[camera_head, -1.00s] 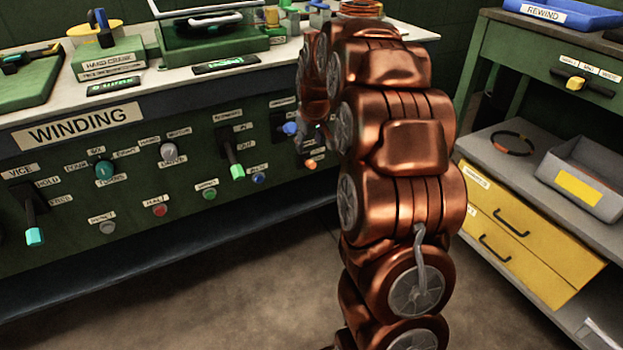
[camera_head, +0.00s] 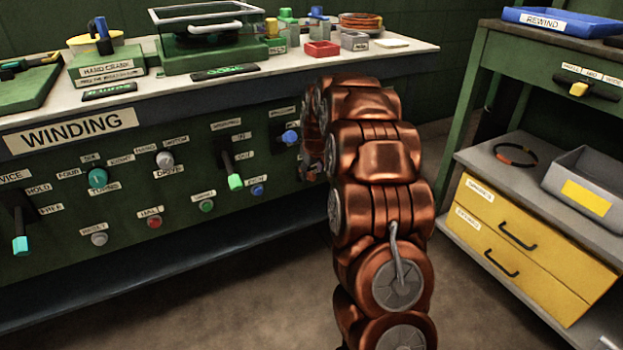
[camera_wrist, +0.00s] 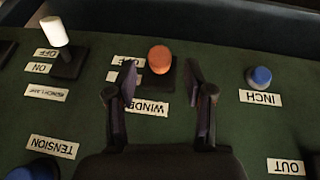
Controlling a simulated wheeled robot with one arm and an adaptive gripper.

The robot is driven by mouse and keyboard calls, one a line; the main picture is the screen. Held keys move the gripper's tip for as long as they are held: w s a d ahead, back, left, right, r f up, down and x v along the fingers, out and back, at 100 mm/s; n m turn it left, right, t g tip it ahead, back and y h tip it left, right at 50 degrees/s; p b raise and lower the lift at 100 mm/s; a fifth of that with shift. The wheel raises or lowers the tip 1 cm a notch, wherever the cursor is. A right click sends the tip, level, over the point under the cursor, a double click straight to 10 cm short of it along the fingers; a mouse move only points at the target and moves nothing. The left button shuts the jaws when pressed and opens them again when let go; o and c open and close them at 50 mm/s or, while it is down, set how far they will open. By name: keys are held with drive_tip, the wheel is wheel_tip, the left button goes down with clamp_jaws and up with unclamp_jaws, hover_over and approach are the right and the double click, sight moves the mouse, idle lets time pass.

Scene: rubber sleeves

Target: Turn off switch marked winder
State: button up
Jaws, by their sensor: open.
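The switch marked WINDER has an orange knob (camera_wrist: 160,59) on a dark base, set in the green panel. Its label (camera_wrist: 148,106) reads upside down in the wrist view, its end hidden by a finger. Small labels left of the switch are partly covered by the left finger. My gripper (camera_wrist: 161,76) is open, with one dark finger on each side of the orange knob and visible gaps between. In the head view my gripper (camera_head: 311,168) is at the right part of the panel, and the orange knob is hidden there.
A white-tipped switch (camera_wrist: 54,32) with ON and OFF labels is left of the winder switch in the wrist view. A blue INCH button (camera_wrist: 259,77) is to its right. In the head view, a green-tipped lever (camera_head: 235,182) and blue knob (camera_head: 290,137) are near my gripper.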

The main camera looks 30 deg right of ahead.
sight(311, 174)
drive_tip(key=shift+x, duration=1.6)
clamp_jaws()
